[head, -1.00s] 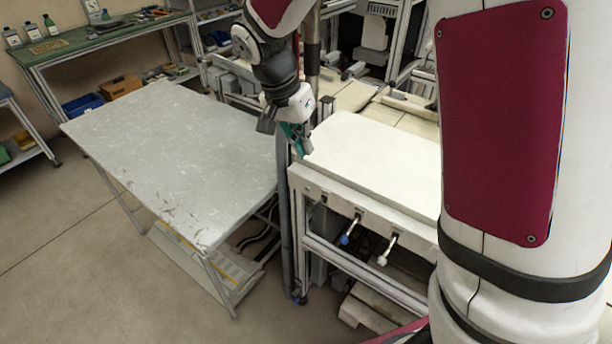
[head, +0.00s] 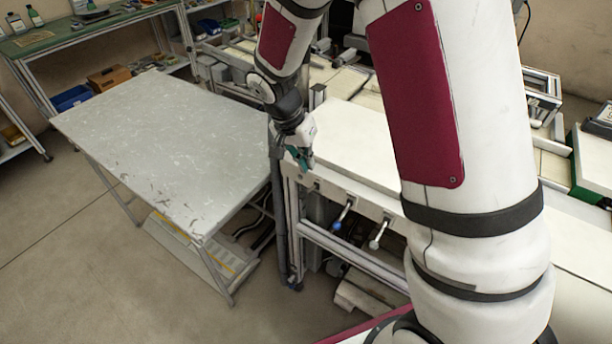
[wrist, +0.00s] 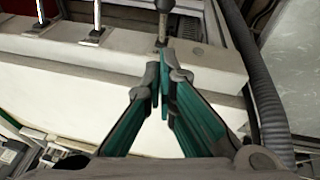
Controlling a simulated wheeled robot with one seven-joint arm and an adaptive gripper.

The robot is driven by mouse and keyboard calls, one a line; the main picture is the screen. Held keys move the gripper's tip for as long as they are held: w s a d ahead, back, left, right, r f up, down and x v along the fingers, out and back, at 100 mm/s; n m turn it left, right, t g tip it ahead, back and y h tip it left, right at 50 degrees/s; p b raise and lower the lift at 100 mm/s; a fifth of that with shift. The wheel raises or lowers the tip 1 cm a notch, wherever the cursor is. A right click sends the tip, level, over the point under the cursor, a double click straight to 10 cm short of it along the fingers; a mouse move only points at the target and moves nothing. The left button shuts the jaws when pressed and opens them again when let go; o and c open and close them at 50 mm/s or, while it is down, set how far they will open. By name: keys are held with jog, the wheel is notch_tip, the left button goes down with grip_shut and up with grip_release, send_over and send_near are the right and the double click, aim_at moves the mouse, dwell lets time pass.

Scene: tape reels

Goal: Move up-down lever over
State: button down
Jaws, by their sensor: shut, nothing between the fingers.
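Two levers stick out from the front of the white bench, one with a blue knob (head: 337,224) and one with a white knob (head: 375,243). In the wrist view two shiny lever rods (wrist: 38,18) and (wrist: 95,22) stand at the upper left. A third, dark-ended lever (wrist: 163,14) shows at the top middle, just beyond my fingertips. I cannot tell which is the up-down lever. My gripper (head: 302,163) is at the bench's front left corner, left of the blue-knobbed lever. In the wrist view my gripper (wrist: 162,75) is shut and empty; contact with the dark lever is unclear.
The white bench top (head: 355,150) lies behind the levers. A grey scratched table (head: 170,140) stands to the left. A grey hose (wrist: 255,75) runs along the right in the wrist view. A green-topped workbench (head: 70,38) is at the back left.

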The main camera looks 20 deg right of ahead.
aim_at(311, 189)
jog(key=shift+s+a+f+p, duration=0.2)
jog(key=shift+s+f, duration=0.1)
jog(key=shift+f, duration=0.3)
jog(key=shift+s+a+f+p, duration=0.15)
jog(key=shift+s+f, duration=0.15)
jog(key=shift+f, duration=0.3)
jog(key=shift+s+a+f+p, duration=0.1)
jog(key=shift+s+a+f, duration=0.15)
jog(key=shift+f, duration=0.35)
